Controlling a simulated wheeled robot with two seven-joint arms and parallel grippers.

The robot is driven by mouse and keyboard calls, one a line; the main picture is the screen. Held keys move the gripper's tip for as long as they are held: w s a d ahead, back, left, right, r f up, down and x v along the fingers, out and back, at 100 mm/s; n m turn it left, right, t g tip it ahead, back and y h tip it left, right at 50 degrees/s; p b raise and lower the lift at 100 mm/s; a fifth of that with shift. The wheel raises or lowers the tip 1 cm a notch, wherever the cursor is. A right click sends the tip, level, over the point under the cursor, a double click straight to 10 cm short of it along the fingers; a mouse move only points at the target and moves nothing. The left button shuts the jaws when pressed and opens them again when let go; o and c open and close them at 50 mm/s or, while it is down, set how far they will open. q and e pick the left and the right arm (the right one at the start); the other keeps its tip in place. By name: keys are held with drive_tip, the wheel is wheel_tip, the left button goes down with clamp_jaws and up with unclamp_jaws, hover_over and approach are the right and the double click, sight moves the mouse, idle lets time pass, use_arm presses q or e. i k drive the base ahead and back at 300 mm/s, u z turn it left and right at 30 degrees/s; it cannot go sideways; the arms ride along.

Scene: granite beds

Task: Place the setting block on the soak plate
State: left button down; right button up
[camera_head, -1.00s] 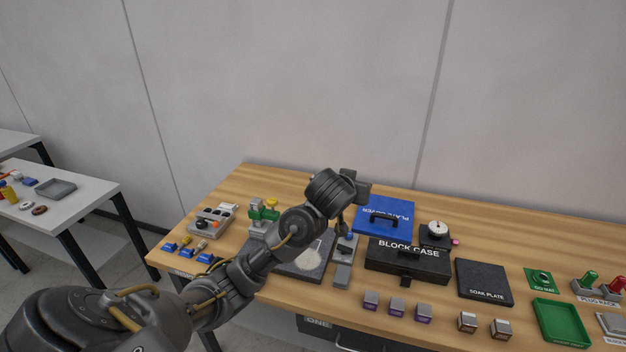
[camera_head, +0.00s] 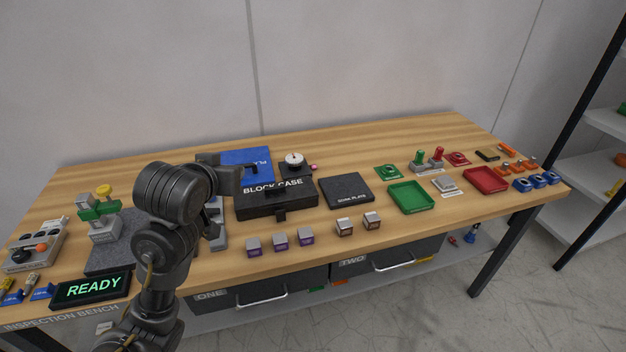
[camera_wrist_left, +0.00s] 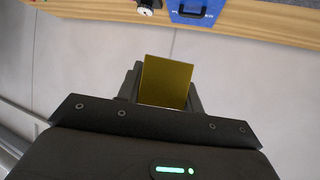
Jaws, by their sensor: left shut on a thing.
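My left gripper (camera_head: 232,172) is raised in front of the left-middle of the bench, at the left end of the block case. In the left wrist view, my left gripper (camera_wrist_left: 165,88) is shut on a block with a flat gold face (camera_wrist_left: 166,80), which I take to be the setting block. In the head view the held block cannot be made out. The soak plate (camera_head: 348,190) is a flat dark square lying on the bench right of the block case, with nothing on it. My right gripper is not in view.
The black block case (camera_head: 275,202) stands between my gripper and the soak plate. Small cubes with purple (camera_head: 279,242) and brown (camera_head: 344,227) faces line the front. A green tray (camera_head: 410,197) lies right of the plate. A dial gauge (camera_head: 294,160) stands behind.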

sight(344, 185)
drive_tip(key=z, duration=0.55)
drive_tip(key=k, duration=0.65)
drive_tip(key=z, duration=0.85)
drive_tip(key=i, duration=1.35)
drive_tip(key=u, duration=0.9)
drive_tip(key=i, duration=0.65)
drive_tip(key=u, duration=0.7)
